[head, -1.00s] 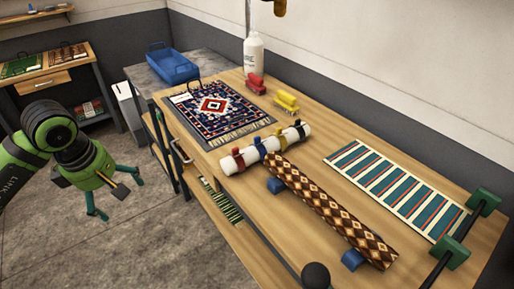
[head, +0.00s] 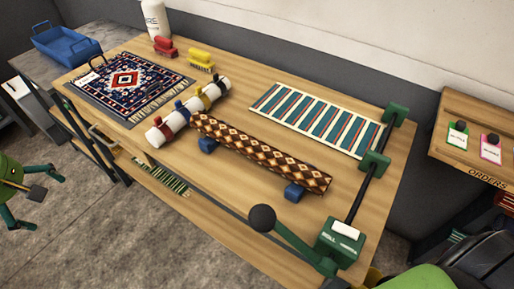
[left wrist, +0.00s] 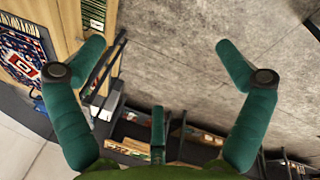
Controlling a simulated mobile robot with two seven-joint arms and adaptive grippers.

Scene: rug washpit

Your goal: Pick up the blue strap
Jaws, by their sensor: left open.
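The blue strap (head: 182,112) is wrapped around a white roll (head: 192,118) on the wooden bench, in the head view. It sits between a red strap (head: 164,129) and a yellow strap (head: 203,97); a dark strap (head: 221,84) is at the far end. My left gripper (head: 42,199) is at the left edge of the head view, beyond the bench's front side and well apart from the strap. In the left wrist view its fingers (left wrist: 160,47) are spread with nothing between them. The blue strap is not visible there.
A patterned rolled rug (head: 260,152) lies on blue supports beside the white roll. A flat rug (head: 125,85), red brush (head: 165,47), yellow brush (head: 201,58) and striped rug (head: 320,118) also lie there. A black-knobbed crank (head: 262,217) stands near the front edge.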

